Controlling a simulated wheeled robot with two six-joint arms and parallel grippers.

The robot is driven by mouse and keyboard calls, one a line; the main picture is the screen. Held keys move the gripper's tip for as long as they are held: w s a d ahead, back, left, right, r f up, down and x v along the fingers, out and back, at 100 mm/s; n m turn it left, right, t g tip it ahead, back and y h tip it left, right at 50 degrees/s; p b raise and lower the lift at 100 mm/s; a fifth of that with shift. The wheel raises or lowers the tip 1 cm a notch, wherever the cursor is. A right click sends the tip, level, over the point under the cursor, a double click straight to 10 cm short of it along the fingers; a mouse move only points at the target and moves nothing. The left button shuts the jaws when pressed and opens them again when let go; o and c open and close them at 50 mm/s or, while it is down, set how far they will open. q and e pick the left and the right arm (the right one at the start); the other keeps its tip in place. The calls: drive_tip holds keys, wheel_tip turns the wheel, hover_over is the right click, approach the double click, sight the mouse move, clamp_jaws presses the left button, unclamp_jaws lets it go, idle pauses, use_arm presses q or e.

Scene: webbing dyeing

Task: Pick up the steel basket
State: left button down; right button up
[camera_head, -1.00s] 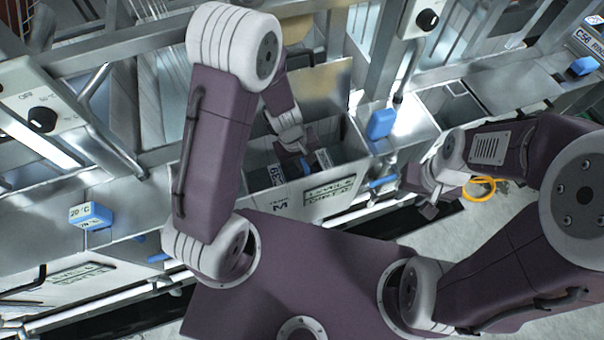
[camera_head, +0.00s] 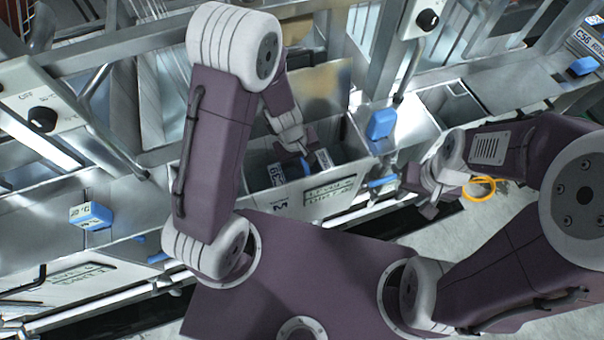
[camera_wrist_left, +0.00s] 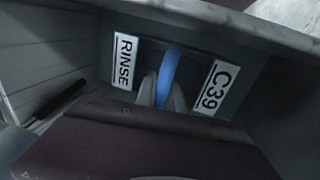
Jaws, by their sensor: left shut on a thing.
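The steel basket shows as a dark body inside a grey tank, with a white RINSE plate (camera_wrist_left: 123,62) and a white C39 plate (camera_wrist_left: 215,88) on either side of a blue handle (camera_wrist_left: 168,72). In the left wrist view, my left gripper (camera_wrist_left: 164,92) is shut on the blue handle between the plates. In the head view, my left gripper (camera_head: 303,158) reaches down into the tank, and the C39 plate also shows there (camera_head: 277,175). Most of the basket is hidden by the gripper and tank walls. My right gripper (camera_head: 420,192) is outside the tank; its jaw opening is unclear.
The tank's front wall (camera_head: 325,192) stands close before my left gripper. Metal rails and an upright post (camera_head: 400,60) surround the tanks. Blue blocks (camera_head: 381,124) sit on the rims. A yellow ring (camera_head: 482,189) lies near my right gripper.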

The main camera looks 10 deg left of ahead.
use_arm(q)
drive_tip(key=shift+r, duration=0.15)
wheel_tip(320, 180, up, 9)
drive_tip(key=p, duration=0.6)
drive_tip(key=shift+r, duration=0.45)
